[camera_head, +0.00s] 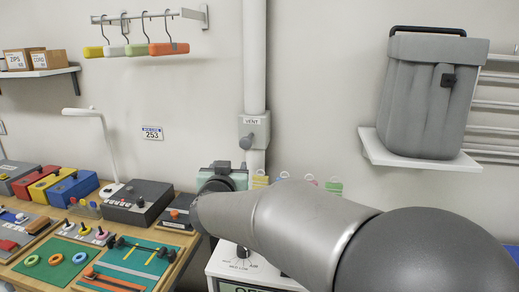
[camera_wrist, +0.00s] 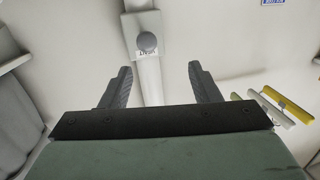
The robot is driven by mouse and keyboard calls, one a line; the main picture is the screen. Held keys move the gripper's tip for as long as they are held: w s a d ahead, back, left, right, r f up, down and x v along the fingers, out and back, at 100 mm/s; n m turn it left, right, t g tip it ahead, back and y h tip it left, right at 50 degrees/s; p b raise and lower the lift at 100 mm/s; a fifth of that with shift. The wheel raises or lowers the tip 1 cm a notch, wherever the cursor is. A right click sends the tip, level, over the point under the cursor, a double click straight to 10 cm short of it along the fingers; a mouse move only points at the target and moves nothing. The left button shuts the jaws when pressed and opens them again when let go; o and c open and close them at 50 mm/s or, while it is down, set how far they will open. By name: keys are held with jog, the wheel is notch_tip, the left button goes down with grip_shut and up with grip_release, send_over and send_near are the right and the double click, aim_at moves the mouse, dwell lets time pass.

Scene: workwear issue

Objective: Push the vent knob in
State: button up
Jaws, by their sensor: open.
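The vent knob (camera_head: 246,142) is a grey round knob on a small grey box labelled VENT (camera_head: 252,122), fixed on a white pipe against the wall. The wrist view, which appears upside down, shows the knob (camera_wrist: 147,42) face-on with the VENT label beside it. My gripper (camera_head: 221,165) is below and slightly left of the knob in the head view, largely hidden by my arm. In the wrist view my gripper (camera_wrist: 161,78) has its two dark fingers wide apart, with nothing between them but pipe and wall. The knob lies beyond the fingertips, not touching them.
A crowded wooden bench (camera_head: 178,272) with control boxes stands at left. A hanger rail (camera_head: 150,14) is above. Coloured clips (camera_head: 333,186) hang right of the pipe. Wall around the vent box is clear.

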aim_at(245, 143)
jog(key=w+d+h+p, duration=0.1)
jog(key=w, duration=0.4)
jog(key=w+d+m+h, duration=0.1)
jog(key=w, duration=0.5)
jog(key=w+d+h+p, duration=0.1)
jog(key=w, duration=0.5)
jog(key=shift+w+d+r+m+p, duration=0.1)
jog(key=shift+w+r+m+p, duration=0.1)
jog(key=shift+m+p, duration=0.2)
